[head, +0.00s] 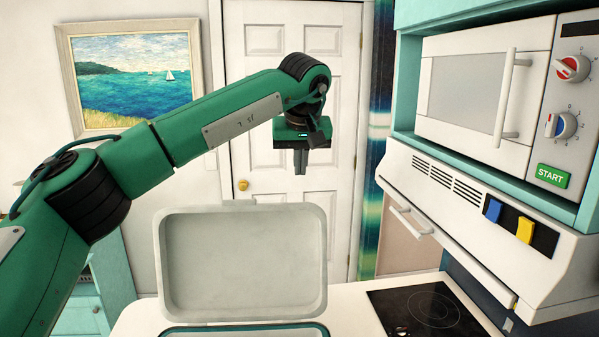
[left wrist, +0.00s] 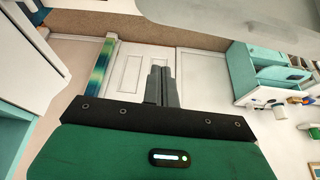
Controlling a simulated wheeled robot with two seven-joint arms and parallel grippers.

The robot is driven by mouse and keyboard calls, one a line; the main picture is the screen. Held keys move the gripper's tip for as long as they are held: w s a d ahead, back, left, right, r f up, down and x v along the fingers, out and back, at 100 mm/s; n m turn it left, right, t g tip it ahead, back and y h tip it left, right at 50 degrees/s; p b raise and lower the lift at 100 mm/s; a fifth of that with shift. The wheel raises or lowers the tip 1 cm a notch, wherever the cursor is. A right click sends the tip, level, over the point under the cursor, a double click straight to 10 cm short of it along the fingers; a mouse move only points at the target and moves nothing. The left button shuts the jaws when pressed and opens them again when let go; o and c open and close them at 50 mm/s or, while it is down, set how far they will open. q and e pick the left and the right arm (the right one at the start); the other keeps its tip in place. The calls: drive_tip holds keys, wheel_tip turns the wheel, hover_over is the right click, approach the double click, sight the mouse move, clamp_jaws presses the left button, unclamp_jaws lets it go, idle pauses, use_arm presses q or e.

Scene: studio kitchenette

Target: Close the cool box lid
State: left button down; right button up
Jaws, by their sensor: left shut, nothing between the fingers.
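The cool box lid (head: 243,262) is a pale grey panel with rounded corners. It stands open, nearly upright, with its inner side facing me in the head view. The cool box (head: 245,331) shows only as a green-edged rim at the bottom of the picture; the rest is cut off. My left gripper (head: 300,172) is shut and empty, fingers pointing down, above the lid's right part and apart from it. Its closed fingers also show in the left wrist view (left wrist: 161,72). My right gripper is not in view.
The white counter (head: 350,312) holds a black hob (head: 432,306) right of the cool box. A white microwave (head: 490,95) and a white hood (head: 480,215) stick out at right. A white door (head: 290,120) is behind. A pale rounded surface (left wrist: 235,18) crosses the wrist view's top.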

use_arm(q)
drive_tip(key=p+x, duration=0.4)
drive_tip(key=x, duration=0.5)
drive_tip(key=s, duration=0.2)
drive_tip(key=s+r+p, duration=0.1)
drive_tip(key=s, duration=0.1)
drive_tip(key=shift+d+r, duration=0.15)
drive_tip(key=shift+d, duration=0.05)
drive_tip(key=shift+s, duration=0.1)
